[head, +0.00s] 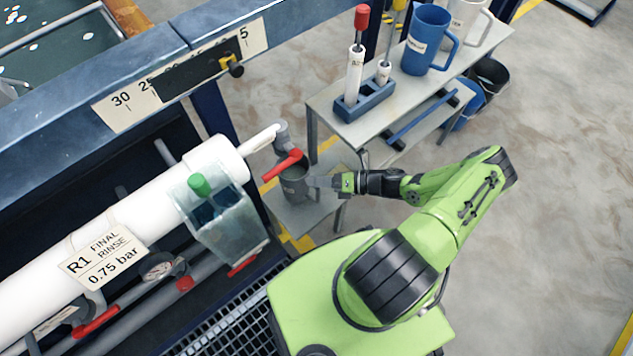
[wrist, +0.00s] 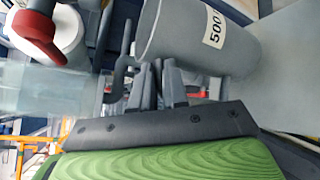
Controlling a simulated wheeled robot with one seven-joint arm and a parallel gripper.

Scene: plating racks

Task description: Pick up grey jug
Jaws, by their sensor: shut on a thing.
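The grey jug (head: 295,186) stands below the red-handled tap on a low grey shelf, in the head view. In the wrist view the jug (wrist: 200,35) fills the top middle, with a "500" label on its side and its handle toward my fingers. My gripper (head: 316,182) reaches it from the right. In the wrist view my gripper (wrist: 158,85) is shut on the jug's handle. Whether the jug's base touches the shelf is hard to tell.
A red tap lever (head: 283,165) hangs close above the jug. A grey table (head: 440,90) behind holds a blue jug (head: 425,40), a white jug (head: 467,20) and a blue rack (head: 364,100) of tools. A clear box (head: 215,220) hangs at the left. Open floor lies right.

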